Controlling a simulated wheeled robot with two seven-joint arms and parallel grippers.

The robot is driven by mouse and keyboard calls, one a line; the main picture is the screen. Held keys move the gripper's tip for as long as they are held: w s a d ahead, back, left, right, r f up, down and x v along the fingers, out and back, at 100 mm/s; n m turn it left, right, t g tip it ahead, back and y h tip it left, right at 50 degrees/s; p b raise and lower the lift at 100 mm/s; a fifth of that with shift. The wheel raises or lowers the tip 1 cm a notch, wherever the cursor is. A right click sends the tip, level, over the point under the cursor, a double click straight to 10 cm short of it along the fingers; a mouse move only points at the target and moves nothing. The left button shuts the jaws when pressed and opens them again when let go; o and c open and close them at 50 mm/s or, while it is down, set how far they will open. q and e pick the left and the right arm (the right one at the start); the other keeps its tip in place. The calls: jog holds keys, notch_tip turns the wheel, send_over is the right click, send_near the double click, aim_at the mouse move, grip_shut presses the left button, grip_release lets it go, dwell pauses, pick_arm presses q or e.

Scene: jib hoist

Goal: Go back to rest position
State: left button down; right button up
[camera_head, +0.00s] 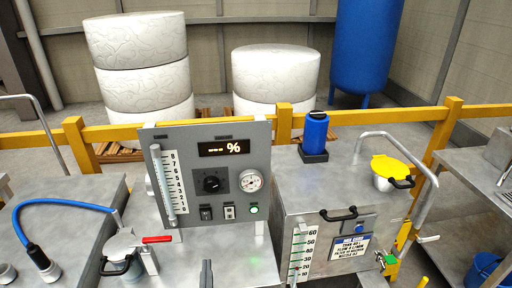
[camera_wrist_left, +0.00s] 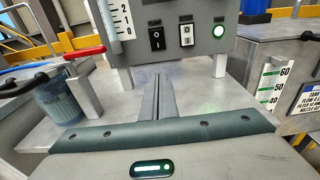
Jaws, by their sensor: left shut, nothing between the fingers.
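My left gripper (camera_head: 206,268) shows only as a small dark tip at the bottom edge of the head view, in front of the grey control panel (camera_head: 262,153). In the left wrist view its fingers (camera_wrist_left: 164,85) are together and empty, pointing at the panel's lower edge. They appear apart from the panel, over the steel worktop. The panel carries a lit percent display, a black knob, a dial gauge, two rocker switches and a green lit button (camera_wrist_left: 219,31). My right gripper is in neither view.
A lidded strainer pot with a red lever (camera_head: 157,240) stands left of the panel, beside a blue hose (camera_head: 62,203). A steel tank (camera_head: 336,198) with a level scale and yellow-lidded filler (camera_head: 392,166) stands right. A yellow rail (camera_head: 368,115) runs behind.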

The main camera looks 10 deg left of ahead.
pick_arm(q)
jog(key=s+a+f+n+g, duration=0.7)
jog(key=s+n, duration=0.4)
jog(key=n, duration=0.6)
jog(key=s+d+f+n+g+h, duration=0.2)
jog(key=s+n+g, duration=0.1)
jog(key=s+n, duration=0.45)
jog(key=s+d+f+n+g+h, duration=0.1)
jog(key=s+d+n+g+h, duration=0.2)
jog(key=s+n, duration=0.45)
notch_tip(320, 180, down, 31)
jog(key=s+m+g+b, duration=0.1)
jog(key=s+b, duration=0.1)
jog(key=s+a+f+g+b, duration=0.1)
jog(key=s+a+f, duration=0.2)
jog(key=s+f, duration=1.4)
jog(key=shift+s+f+m, duration=0.3)
jog(key=shift+s+f, duration=0.05)
jog(key=shift+s, duration=0.05)
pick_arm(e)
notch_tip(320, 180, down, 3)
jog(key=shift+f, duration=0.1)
